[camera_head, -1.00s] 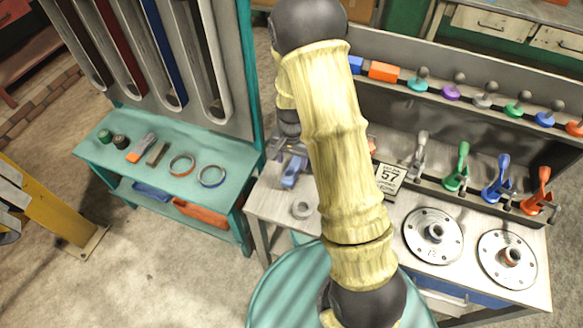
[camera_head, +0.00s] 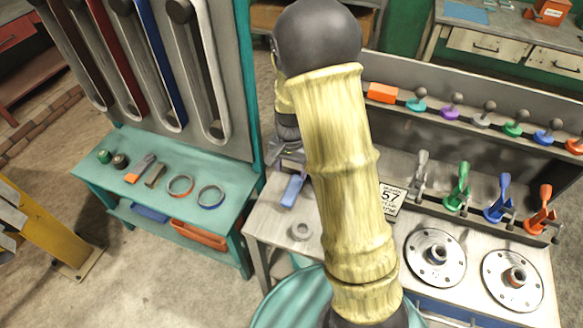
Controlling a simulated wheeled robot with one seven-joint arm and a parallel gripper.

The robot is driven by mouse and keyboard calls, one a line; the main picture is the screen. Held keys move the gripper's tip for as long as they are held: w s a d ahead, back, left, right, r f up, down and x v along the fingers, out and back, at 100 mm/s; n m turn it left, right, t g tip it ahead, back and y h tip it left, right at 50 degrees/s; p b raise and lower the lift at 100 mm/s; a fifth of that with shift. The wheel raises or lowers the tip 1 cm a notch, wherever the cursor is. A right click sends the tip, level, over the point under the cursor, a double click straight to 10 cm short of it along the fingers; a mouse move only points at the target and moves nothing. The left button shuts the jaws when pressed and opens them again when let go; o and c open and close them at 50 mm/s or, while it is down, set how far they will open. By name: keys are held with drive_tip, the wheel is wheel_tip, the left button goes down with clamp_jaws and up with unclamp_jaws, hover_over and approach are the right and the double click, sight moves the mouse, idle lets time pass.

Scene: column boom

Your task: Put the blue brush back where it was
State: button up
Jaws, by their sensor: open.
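A small blue piece with a pale end (camera_head: 292,190) lies on the left end of the grey workbench (camera_head: 262,222). It may be the blue brush, but it is too small to be sure. My gripper (camera_head: 287,156) is a grey shape beyond and just above the blue piece in the picture, open and partly hidden by my arm. I cannot make out both fingers or whether it touches anything. A brush-like tool with an orange end (camera_head: 139,170) lies on the teal shelf (camera_head: 225,177), beside a brown-grey block (camera_head: 155,174).
A grey ring (camera_head: 302,230) lies on the bench near the blue piece. A number sign (camera_head: 391,198), coloured levers (camera_head: 459,186) and round flanges (camera_head: 435,257) stand to the right. A tall rack panel (camera_head: 233,70) rises behind the teal shelf. My arm covers the bench's middle.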

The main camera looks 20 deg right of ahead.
drive_tip(key=s+r+n+t, duration=0.2)
drive_tip(key=s+r+n, duration=0.5)
drive_tip(key=s, duration=0.7)
wheel_tip(320, 180, up, 3)
drive_tip(key=shift+f+t, duration=0.1)
drive_tip(key=shift+t, duration=0.2)
drive_tip(key=shift+d, duration=0.1)
